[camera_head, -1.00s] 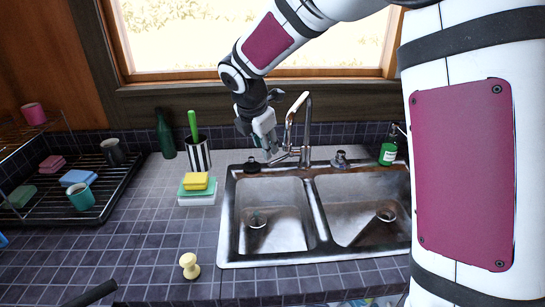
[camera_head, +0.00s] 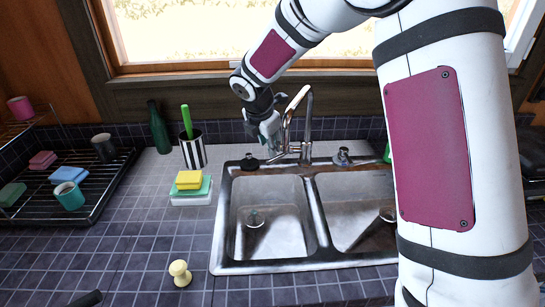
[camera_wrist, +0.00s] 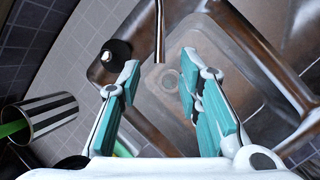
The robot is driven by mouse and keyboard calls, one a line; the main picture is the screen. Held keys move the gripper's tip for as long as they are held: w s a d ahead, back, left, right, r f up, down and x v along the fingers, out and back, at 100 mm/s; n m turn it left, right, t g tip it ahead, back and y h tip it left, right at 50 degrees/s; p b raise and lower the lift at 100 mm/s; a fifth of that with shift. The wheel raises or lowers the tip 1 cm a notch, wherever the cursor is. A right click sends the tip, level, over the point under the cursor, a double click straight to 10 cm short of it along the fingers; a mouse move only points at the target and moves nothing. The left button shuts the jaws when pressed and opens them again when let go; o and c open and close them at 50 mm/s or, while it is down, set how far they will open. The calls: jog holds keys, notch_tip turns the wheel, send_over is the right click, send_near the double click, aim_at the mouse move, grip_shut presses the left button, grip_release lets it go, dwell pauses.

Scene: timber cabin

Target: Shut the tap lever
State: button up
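The chrome tap (camera_head: 304,125) stands behind the double sink, its tall spout curving up and over. Its lever (camera_head: 282,157) sticks out low on the left side of the tap body. My gripper (camera_head: 271,145) points down just left of the tap, close to the lever. In the wrist view my gripper (camera_wrist: 160,66) is open, with two teal-padded fingers apart and nothing held. A thin metal bar (camera_wrist: 159,30), which looks like the lever, comes down from the top edge and ends between the fingertips. I cannot tell whether a finger touches it.
The double sink (camera_head: 315,215) lies in front of the tap. A black knob (camera_head: 249,162) is at its back left corner. Left of it are sponges (camera_head: 189,180), a striped holder (camera_head: 193,152) and a green bottle (camera_head: 160,130). The window wall (camera_head: 230,95) is close behind.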

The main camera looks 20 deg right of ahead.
aim_at(273, 159)
jog(key=x, duration=0.8)
jog(key=shift+f, duration=0.1)
grip_shut()
